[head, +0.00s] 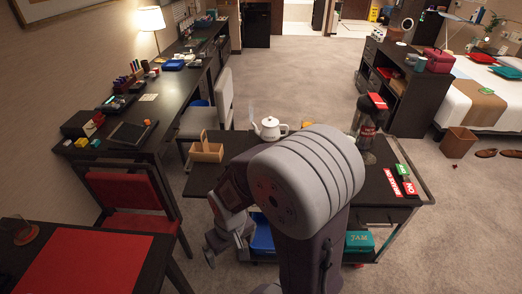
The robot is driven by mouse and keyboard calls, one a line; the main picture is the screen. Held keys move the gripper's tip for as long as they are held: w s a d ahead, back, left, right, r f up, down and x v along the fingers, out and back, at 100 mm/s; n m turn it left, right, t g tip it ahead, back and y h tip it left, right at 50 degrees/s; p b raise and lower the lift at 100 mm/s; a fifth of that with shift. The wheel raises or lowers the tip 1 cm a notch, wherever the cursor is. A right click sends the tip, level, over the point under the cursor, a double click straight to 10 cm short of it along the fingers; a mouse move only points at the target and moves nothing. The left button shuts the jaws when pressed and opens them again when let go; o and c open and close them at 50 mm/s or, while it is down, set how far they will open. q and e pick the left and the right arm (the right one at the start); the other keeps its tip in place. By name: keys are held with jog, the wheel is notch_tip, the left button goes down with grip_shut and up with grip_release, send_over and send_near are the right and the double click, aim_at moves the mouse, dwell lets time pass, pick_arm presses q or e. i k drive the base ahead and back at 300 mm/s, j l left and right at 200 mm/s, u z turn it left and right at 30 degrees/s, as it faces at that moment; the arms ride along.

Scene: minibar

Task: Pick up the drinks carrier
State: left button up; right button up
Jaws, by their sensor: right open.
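The drinks carrier appears to be the tan open box (207,153) with an upright handle. It stands at the left end of the dark serving cart (375,213). My right arm bends across the middle of the cart and hides much of its top. My right gripper (212,250) is low at the cart's near left side, below and apart from the carrier. It is open, and I see nothing between its fingers. My left gripper is not in view.
A white teapot (269,128) stands right of the carrier on the cart. A dark bottle (367,128) and red and green signs (405,182) are at its right. A red chair (131,196) and a desk (160,95) stand left. Carpet is open behind the cart.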

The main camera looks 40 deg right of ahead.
aim_at(205, 145)
jog(key=z, duration=0.85)
